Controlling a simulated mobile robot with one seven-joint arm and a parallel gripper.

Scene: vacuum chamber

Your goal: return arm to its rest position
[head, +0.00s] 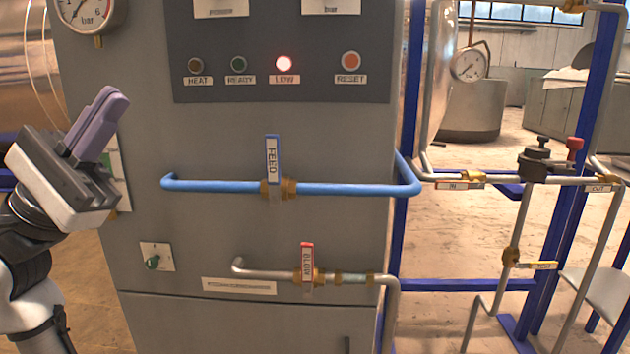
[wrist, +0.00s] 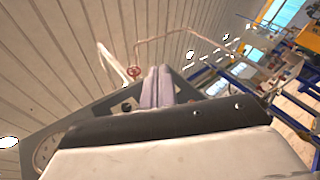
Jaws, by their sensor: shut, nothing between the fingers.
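My gripper (head: 112,98) is at the left of the head view, raised and tilted up to the right, in front of the left side of the grey cabinet (head: 140,235). Its purple fingers lie together, shut and empty. In the wrist view the shut fingers (wrist: 158,84) point up toward a panelled surface and touch nothing that I can see. My arm comes up from the lower left corner. The rest of the arm is out of view.
The cabinet carries a blue pipe with a FEED handle (head: 272,158), a lower pipe with a red-topped handle (head: 307,262) and a green knob (head: 152,262). The LOW lamp (head: 284,63) is lit. A pressure gauge (head: 88,12) is above my gripper. Blue-framed pipework stands at the right.

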